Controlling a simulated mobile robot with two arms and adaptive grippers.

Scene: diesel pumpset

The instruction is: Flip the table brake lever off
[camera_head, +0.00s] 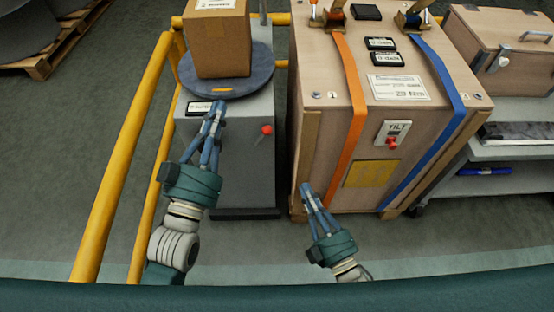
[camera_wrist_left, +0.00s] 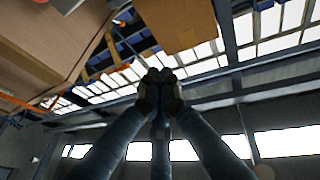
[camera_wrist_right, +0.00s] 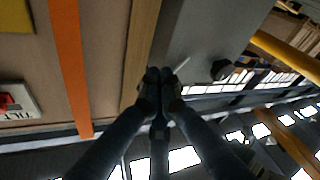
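The brake lever is a short rod with a red knob (camera_head: 266,129) on the front of the grey pedestal (camera_head: 245,165), under the round turntable (camera_head: 228,82). My left gripper (camera_head: 218,106) is shut and empty, left of the knob and apart from it, near a white label on the pedestal. Its fingertips meet in the left wrist view (camera_wrist_left: 160,83). My right gripper (camera_head: 305,188) is shut and empty, lower right of the knob, by the crate's left front edge. Its fingertips meet in the right wrist view (camera_wrist_right: 160,80). A dark knob and pale rod show there, not clearly identifiable.
A cardboard box (camera_head: 217,40) stands on the turntable. A yellow rail (camera_head: 122,150) runs along the left. A wooden crate (camera_head: 320,130) with orange and blue straps stands right of the pedestal, across a narrow gap. A grey cart (camera_head: 510,150) is farther right.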

